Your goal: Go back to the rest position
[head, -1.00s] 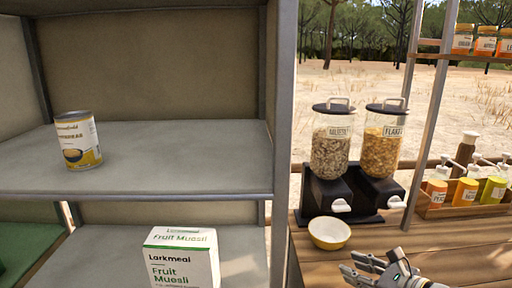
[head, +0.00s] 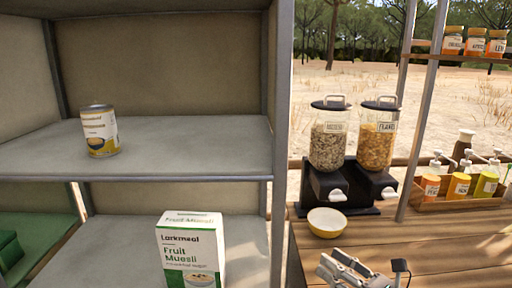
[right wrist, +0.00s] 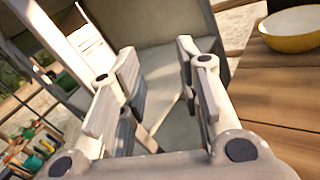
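My right gripper (head: 334,264) is at the bottom edge of the head view, in front of the wooden counter (head: 440,240) and below the yellow-and-white bowl (head: 327,223). In the right wrist view its two fingers (right wrist: 158,60) stand apart with nothing between them. The bowl (right wrist: 292,28) also shows at the upper right of that view, clear of the fingers. My left gripper is not in view.
A grey shelf unit on the left holds a can (head: 100,131) on its upper shelf and a Fruit Muesli box (head: 190,250) below. Two cereal dispensers (head: 352,150) stand behind the bowl. A wooden bottle tray (head: 455,204) is at the right. The front counter is clear.

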